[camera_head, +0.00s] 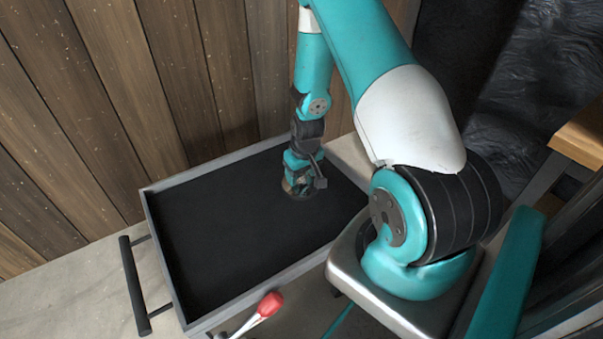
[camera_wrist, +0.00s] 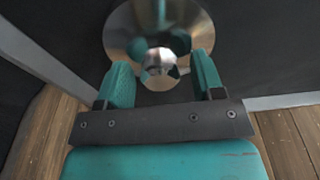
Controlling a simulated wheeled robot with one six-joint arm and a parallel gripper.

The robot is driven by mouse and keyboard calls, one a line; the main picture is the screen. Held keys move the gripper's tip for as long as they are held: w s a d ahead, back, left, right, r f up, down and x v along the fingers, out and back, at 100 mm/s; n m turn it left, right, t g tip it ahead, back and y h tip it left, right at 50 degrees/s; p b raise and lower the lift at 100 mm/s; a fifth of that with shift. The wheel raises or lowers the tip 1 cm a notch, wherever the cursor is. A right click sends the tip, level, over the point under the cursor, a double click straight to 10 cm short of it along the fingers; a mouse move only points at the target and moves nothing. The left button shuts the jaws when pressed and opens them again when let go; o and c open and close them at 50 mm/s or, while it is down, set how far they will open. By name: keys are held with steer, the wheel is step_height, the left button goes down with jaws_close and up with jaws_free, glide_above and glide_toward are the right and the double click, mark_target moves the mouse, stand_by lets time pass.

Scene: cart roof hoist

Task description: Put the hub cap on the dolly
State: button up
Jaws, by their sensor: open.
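The hub cap (camera_wrist: 125,38) is a shiny round metal disc with a raised knob at its centre. It lies against the black bed of the dolly in the wrist view, near the inner edge of the rim. In the head view only a sliver of it shows under my gripper (camera_head: 302,180). The dolly (camera_head: 165,250) is a low cart with a black bed and a raised grey rim. In the wrist view my gripper (camera_wrist: 162,68) is open, with one teal finger on each side of the knob and visible gaps beside it.
A black push handle (camera_head: 133,290) stands out at the dolly's left end. A red-tipped tool (camera_head: 268,305) is by its front rim. A wooden plank wall (camera_head: 110,100) rises behind. Most of the bed left of my gripper is bare.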

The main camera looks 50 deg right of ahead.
mark_target(305, 186)
step_height(305, 186, up, 12)
steer(key=s+p, duration=0.2)
steer(key=p, duration=0.1)
steer(key=w+a+r+n+y, duration=0.1)
steer(key=w+a+r+n, duration=0.1)
steer(key=a+r, duration=0.6)
steer(key=s+a+r+n+y, duration=0.1)
steer(key=s+a+r, duration=0.15)
steer(key=a, duration=0.45)
steer(key=s+a+r+n+y, duration=0.1)
steer(key=a+r+n, duration=0.1)
steer(key=a+r, duration=0.3)
steer(key=s+a+r+n+g+y, duration=0.1)
steer(key=s+a+r+n, duration=0.4)
steer(key=s+a, duration=0.7)
step_height(305, 186, up, 3)
steer(key=shift+s+a+f+g+y, duration=0.2)
steer(key=shift+s+g+y, duration=0.15)
steer(key=shift+s, duration=0.85)
